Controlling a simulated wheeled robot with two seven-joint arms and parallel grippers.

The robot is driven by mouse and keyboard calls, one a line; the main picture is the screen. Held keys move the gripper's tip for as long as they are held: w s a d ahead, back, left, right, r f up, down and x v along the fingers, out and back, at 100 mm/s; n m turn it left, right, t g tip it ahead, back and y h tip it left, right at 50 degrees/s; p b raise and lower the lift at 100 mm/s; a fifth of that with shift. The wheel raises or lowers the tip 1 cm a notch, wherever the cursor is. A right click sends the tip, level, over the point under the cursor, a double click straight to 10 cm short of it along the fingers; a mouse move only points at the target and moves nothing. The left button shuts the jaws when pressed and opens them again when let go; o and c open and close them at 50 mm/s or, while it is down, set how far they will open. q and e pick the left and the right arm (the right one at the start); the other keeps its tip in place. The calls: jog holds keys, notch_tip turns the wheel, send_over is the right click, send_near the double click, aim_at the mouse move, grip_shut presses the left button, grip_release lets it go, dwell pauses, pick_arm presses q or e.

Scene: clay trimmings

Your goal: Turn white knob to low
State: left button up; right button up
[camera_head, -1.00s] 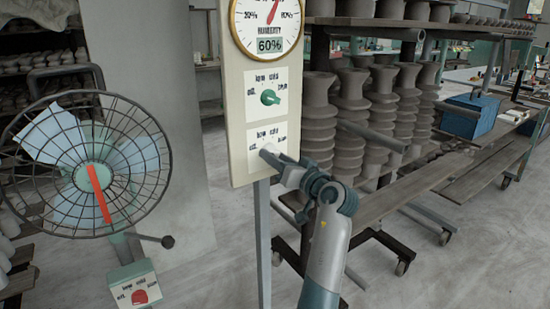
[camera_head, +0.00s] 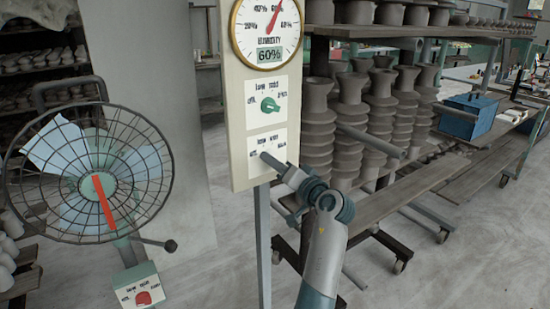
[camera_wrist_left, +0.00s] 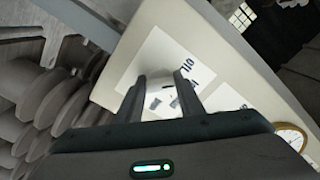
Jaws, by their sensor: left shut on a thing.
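The white knob (camera_wrist_left: 160,84) is on the lower label plate (camera_head: 279,145) of the upright cream panel (camera_head: 237,125). In the head view my left gripper (camera_head: 268,161) reaches the plate from the lower right and hides the knob. In the left wrist view the two fingers (camera_wrist_left: 160,98) stand on either side of the white knob, shut on it. The printed setting words around it are partly covered, and I cannot tell which one the knob points to. My right gripper is not in view.
A green knob (camera_head: 269,104) sits above on the same panel, under a round humidity gauge (camera_head: 267,28). A caged fan (camera_head: 90,180) with a red knob (camera_head: 143,297) stands at the left. Shelves of stacked grey clay pots (camera_head: 350,110) stand close behind my arm at the right.

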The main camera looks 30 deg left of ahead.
pick_arm(q)
jog(key=shift+r+m+p, duration=0.15)
jog(key=shift+m+p, duration=1.55)
jog(key=shift+m, duration=0.5)
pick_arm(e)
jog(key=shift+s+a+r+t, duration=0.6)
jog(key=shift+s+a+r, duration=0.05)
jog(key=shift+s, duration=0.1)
pick_arm(q)
jog(key=o, duration=1.1)
jog(key=shift+c, duration=0.2)
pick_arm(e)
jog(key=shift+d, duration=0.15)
